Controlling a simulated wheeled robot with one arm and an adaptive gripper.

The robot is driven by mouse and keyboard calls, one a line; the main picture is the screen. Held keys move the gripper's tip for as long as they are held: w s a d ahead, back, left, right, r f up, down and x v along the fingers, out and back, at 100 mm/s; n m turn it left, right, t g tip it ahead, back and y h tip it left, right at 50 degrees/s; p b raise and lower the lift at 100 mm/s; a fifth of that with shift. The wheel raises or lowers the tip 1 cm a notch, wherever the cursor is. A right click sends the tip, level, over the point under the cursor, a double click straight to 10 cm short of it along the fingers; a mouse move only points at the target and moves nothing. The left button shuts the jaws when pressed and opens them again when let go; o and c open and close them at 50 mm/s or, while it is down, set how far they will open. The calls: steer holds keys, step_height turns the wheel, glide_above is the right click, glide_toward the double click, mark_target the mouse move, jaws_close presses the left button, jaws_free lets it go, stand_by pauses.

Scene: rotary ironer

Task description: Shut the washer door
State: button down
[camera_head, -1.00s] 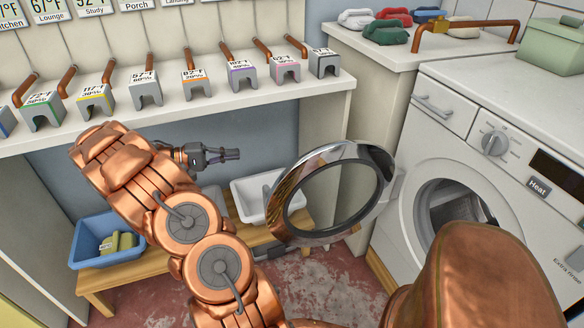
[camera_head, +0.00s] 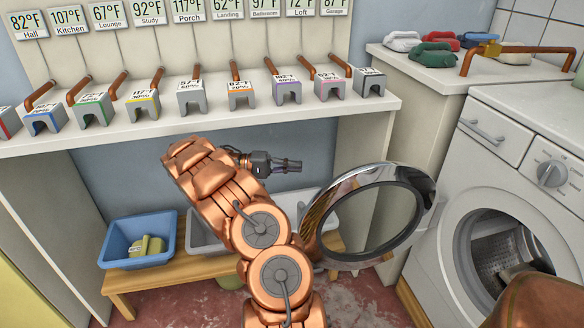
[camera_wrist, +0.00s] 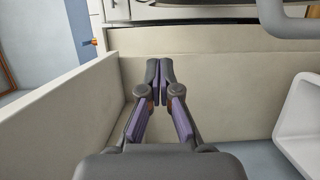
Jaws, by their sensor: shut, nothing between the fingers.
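The washer (camera_head: 470,200) is a white front loader at the right of the head view. Its round door (camera_head: 425,215), with a shiny chrome rim and a dark inner ring, stands wide open, swung out to the left of the machine. The round opening with the metal drum (camera_head: 492,262) shows at the right, partly covered by a copper part of mine. My gripper (camera_head: 298,166) is shut and empty, left of the door's upper rim and apart from it, under the shelf. In the wrist view my closed fingers (camera_wrist: 159,72) point toward a cream panel, touching nothing that I can make out.
A shelf (camera_head: 330,112) with several grey holders and copper handles runs above my arm. A blue tub (camera_head: 118,238) and a white tub (camera_head: 200,240) stand on a low wooden bench (camera_head: 125,282). A counter with several coloured irons (camera_head: 435,55) stands behind the washer.

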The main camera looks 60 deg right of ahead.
steer(key=s+b, duration=0.1)
steer(key=s, duration=0.9)
steer(key=shift+s+d+b, duration=0.15)
steer(key=shift+s+b, duration=0.05)
steer(key=shift+b, duration=0.1)
steer(key=shift+s+f, duration=0.1)
steer(key=shift+f, duration=0.05)
stand_by(0.5)
